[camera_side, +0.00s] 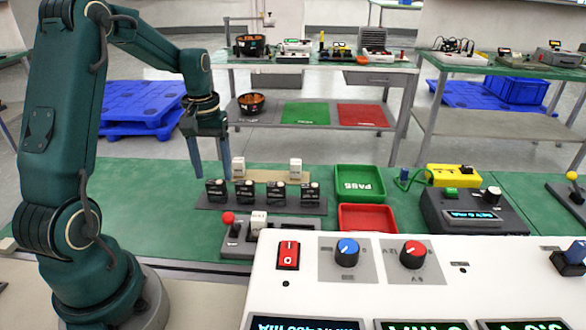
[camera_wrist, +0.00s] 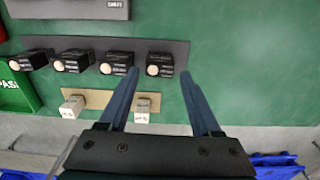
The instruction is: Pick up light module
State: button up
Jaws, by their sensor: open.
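Two white modules stand on a tan strip behind the dark rack: the left one (camera_side: 238,167) and the right one (camera_side: 295,168). In the wrist view the left one (camera_wrist: 143,108) is close beside a finger, and the other (camera_wrist: 72,106) is farther left. Several black modules with pale round ends stand in a row on the dark rack (camera_wrist: 182,50). Another white module (camera_side: 258,223) sits in the grey fixture with a red knob. My gripper (camera_side: 210,177) is open and empty, fingers down, just left of the left white module. In the wrist view its fingertips (camera_wrist: 160,76) flank the end black module (camera_wrist: 160,65).
A green PASS tray (camera_side: 360,196) and a red tray (camera_side: 368,230) lie right of the racks. A white control panel (camera_side: 300,275) fills the front. A black meter box (camera_side: 475,222) and a yellow device (camera_side: 453,182) stand farther right. The green bench at left is clear.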

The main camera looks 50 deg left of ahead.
aim_at(216, 181)
jog(key=shift+f, duration=2.2)
jog(key=shift+c, duration=0.3)
grip_shut()
jog(key=shift+r, duration=0.2)
